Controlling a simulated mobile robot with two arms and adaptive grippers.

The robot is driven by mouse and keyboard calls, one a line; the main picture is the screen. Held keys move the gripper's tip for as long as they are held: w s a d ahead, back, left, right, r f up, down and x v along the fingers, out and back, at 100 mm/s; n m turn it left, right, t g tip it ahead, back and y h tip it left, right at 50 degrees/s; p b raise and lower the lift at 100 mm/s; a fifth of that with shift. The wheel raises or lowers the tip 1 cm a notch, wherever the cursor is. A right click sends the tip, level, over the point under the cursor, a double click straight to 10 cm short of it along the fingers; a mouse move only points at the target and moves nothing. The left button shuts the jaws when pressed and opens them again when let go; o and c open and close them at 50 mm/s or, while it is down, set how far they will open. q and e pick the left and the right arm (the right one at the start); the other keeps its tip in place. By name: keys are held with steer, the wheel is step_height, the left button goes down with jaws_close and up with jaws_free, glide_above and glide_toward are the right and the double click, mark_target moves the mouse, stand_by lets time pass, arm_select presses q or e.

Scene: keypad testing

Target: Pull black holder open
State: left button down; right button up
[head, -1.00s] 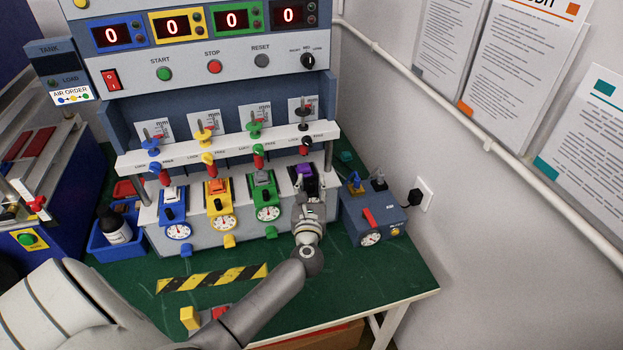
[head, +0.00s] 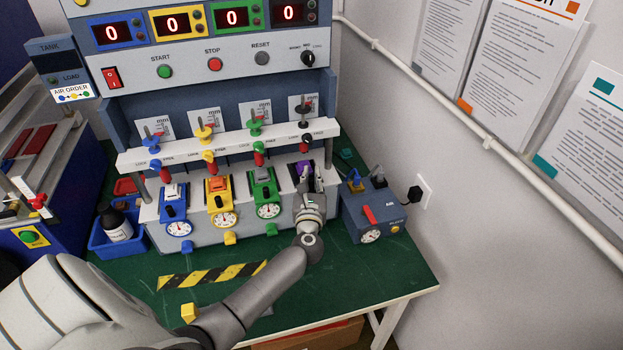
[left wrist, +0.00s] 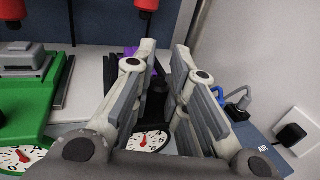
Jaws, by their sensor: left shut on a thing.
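The black holder (left wrist: 154,104) is the rightmost of the row of coloured holders on the test bench. A purple piece (head: 304,165) shows at its top, and a white dial (left wrist: 148,141) sits below it in the left wrist view. My left gripper (head: 310,180) reaches the holder from the front and hides most of it in the head view. In the left wrist view its two fingers (left wrist: 168,62) stand on either side of a black part of the holder, shut on it. The exact contact is hidden by the fingers. My right gripper is not in view.
Green (head: 264,190), yellow (head: 219,196) and blue (head: 172,204) holders stand to the left. A blue-grey air box (head: 372,215) stands close on the right, with the wall beyond. A white rail (head: 228,145) with coloured knobs runs above. The green table (head: 370,275) is clear at front right.

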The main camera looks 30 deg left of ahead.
arm_select(q)
steer(key=shift+d, duration=0.1)
steer(key=s+d, duration=0.6)
steer(key=d, duration=0.1)
steer(key=shift+s+d, duration=0.15)
steer(key=shift+s, duration=0.05)
steer(key=c, duration=1.4)
jaws_free()
